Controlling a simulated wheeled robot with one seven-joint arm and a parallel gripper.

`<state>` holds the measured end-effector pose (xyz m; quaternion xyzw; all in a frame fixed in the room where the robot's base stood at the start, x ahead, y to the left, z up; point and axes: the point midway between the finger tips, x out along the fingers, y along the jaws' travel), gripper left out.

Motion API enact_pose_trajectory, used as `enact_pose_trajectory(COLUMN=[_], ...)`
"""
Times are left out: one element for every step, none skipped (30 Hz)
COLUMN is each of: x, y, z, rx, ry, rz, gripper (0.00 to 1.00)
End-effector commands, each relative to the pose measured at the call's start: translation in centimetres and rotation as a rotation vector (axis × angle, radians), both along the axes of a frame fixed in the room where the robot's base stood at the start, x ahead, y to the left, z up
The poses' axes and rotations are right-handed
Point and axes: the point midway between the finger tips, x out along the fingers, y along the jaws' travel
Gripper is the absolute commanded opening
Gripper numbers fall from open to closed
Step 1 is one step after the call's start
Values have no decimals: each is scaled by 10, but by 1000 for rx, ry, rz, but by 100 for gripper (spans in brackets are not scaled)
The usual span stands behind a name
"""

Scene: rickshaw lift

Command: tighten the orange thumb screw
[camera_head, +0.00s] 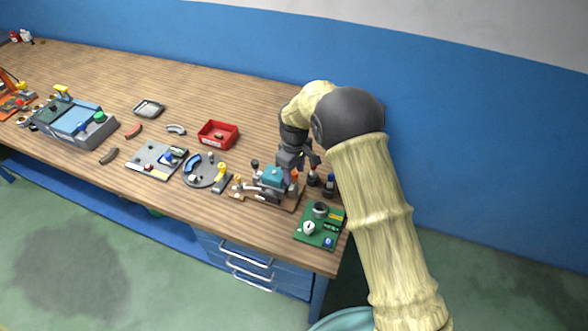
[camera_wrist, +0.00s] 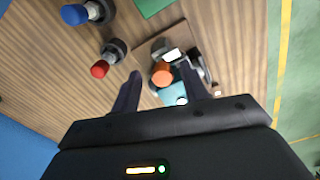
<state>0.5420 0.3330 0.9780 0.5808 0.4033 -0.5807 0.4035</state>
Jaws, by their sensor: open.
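The orange thumb screw (camera_wrist: 162,74) shows in the wrist view between my fingertips, next to a teal block. In the head view a small orange spot (camera_head: 294,175) shows at the right of the teal block (camera_head: 271,175), partly hidden by my arm. My gripper (camera_wrist: 160,71) is open, with one dark finger on each side of the screw in the picture. I cannot tell whether either finger touches it. In the head view my gripper (camera_head: 304,160) points down over the right side of the teal fixture.
A red-capped dark piece (camera_wrist: 105,60) and a blue-capped one (camera_wrist: 85,13) stand close by. A green board (camera_head: 318,226) lies at the table's near right corner. A red bin (camera_head: 218,134) and a grey round plate (camera_head: 204,172) lie left of my gripper.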

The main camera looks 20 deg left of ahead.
Motion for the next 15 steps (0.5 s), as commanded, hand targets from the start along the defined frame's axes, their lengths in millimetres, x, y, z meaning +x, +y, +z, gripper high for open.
enact_pose_trajectory(x=[0,0,0,0,0,0,0,0,0,0,0,0,0,0,0], y=[1,1,0,0,0,0,0,0,0,0,0,0,-1,-1,-1], z=[0,0,0,0,0,0,0,0,0,0,0,0,0,0,0], rx=[0,0,0,0,0,0,0,0,0,1,1,0,0,0,0], ry=[0,0,0,0,0,0,0,1,1,2,2,2,2,2,2], rz=[1,1,1,0,0,0,0,0,0,-1,-1,-1,-1,-2,-2], gripper=[45,45,45,41,35,27,21,15,7,2,0,0,0,0,0])
